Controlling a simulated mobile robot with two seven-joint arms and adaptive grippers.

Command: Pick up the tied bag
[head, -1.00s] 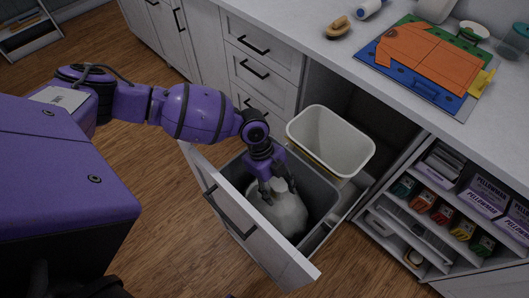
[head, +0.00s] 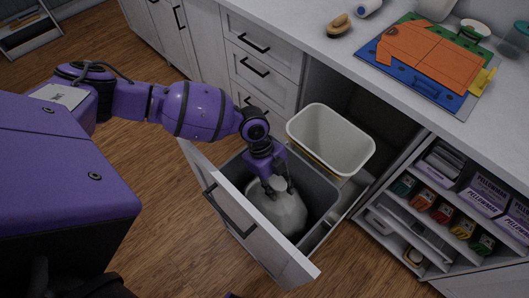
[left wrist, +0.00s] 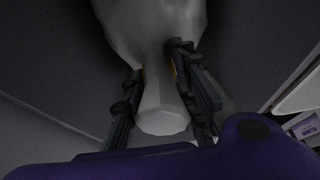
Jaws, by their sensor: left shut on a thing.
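The tied bag (head: 283,213) is pale grey-white and sits inside the grey bin (head: 328,188) in the pulled-out drawer. My left gripper (head: 277,187) reaches down into that bin from above, and its fingers are closed on the bag's tied neck. In the left wrist view the bag (left wrist: 155,30) fills the top middle, and its neck runs between the two fingers of my left gripper (left wrist: 158,80). The bag's underside is hidden in the bin. My right gripper is not in view.
A white empty bin (head: 330,140) stands behind the grey bin. The drawer front (head: 245,225) stands on the near side. An open shelf with boxes (head: 440,210) is to the right.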

